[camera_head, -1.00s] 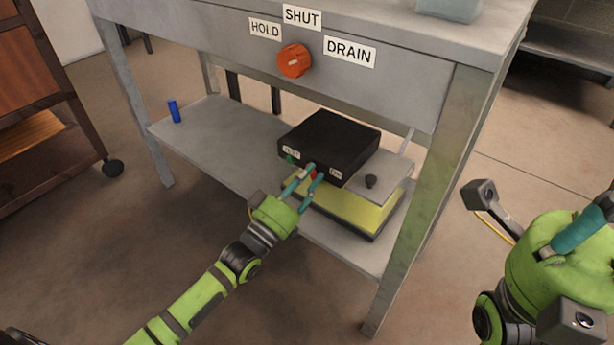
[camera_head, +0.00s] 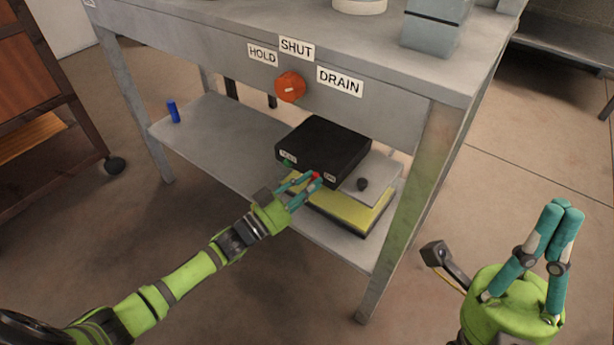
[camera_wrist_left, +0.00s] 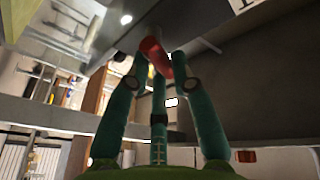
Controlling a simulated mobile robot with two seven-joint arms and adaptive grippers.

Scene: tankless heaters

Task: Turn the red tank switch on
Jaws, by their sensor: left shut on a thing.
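A small red switch (camera_head: 315,175) is on the front of the black box (camera_head: 322,147), beside a small white label, its lettering too small to read. A green switch (camera_head: 288,162) is to its left. My left gripper (camera_head: 306,182) is at the red switch. In the left wrist view, the red switch (camera_wrist_left: 154,57) lies between the fingertips of my left gripper (camera_wrist_left: 157,62), which are closed on it. The fingers hide part of it. My right gripper (camera_head: 563,208) is raised at the right, away from the box, with its teal fingertips together and nothing visible between them.
The black box is on the lower shelf (camera_head: 215,135) of a grey metal table, above a yellow panel (camera_head: 340,207). An orange-red knob (camera_head: 290,87) labelled HOLD, SHUT and DRAIN is above. A table leg (camera_head: 405,220) stands right of the box. A blue cylinder (camera_head: 173,111) is at the shelf's left.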

